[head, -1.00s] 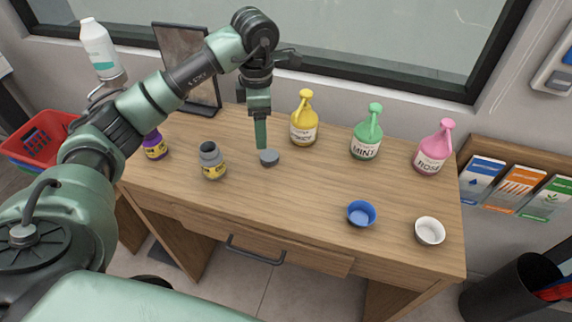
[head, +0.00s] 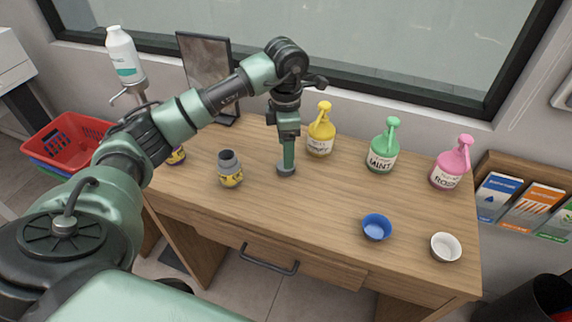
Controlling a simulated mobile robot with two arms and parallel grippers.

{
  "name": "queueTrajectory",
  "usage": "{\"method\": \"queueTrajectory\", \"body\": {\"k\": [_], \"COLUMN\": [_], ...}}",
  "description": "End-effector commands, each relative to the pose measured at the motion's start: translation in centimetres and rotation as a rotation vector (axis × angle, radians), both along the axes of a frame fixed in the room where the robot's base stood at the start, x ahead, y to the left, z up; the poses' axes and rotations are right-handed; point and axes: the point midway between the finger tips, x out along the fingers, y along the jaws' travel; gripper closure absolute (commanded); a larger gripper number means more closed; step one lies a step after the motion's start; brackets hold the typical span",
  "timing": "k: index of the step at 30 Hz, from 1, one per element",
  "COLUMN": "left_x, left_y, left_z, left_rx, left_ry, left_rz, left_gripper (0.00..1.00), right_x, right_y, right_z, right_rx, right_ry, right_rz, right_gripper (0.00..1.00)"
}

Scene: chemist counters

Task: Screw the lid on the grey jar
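The grey jar (head: 230,169) stands open and upright on the wooden desk, with a grey neck and a yellow label. A small grey lid (head: 286,171) lies flat on the desk to its right. My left gripper (head: 287,158) points straight down at the lid, its fingertips at the lid's top or rim. The fingers line up one behind the other and hide part of the lid, so I cannot tell whether they are open or shut on it. My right gripper is not in view.
Yellow (head: 321,134), green (head: 383,150) and pink (head: 450,167) bottles line the back. Blue (head: 376,228) and white (head: 445,247) bowls sit front right. The desk (head: 320,205) between is clear.

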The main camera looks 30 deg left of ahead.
Motion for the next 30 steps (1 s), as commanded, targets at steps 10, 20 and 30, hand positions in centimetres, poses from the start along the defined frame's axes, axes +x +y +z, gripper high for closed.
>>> {"method": "queueTrajectory", "body": {"k": [10, 20, 30], "left_x": [0.1, 0.3, 0.3], "left_y": [-0.5, -0.4, -0.4], "left_z": [-2.7, -5.2, -5.2], "left_rx": [-0.001, 0.001, 0.001], "left_ry": [0.006, -0.001, -0.001], "left_rz": [0.000, 0.000, -0.001], "left_gripper": [0.31, 0.31, 0.62], "right_x": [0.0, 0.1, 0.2], "right_y": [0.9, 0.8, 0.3], "right_z": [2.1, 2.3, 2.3], "right_rx": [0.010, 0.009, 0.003], "right_ry": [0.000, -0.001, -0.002], "right_rz": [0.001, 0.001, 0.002], "right_gripper": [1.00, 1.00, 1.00]}}
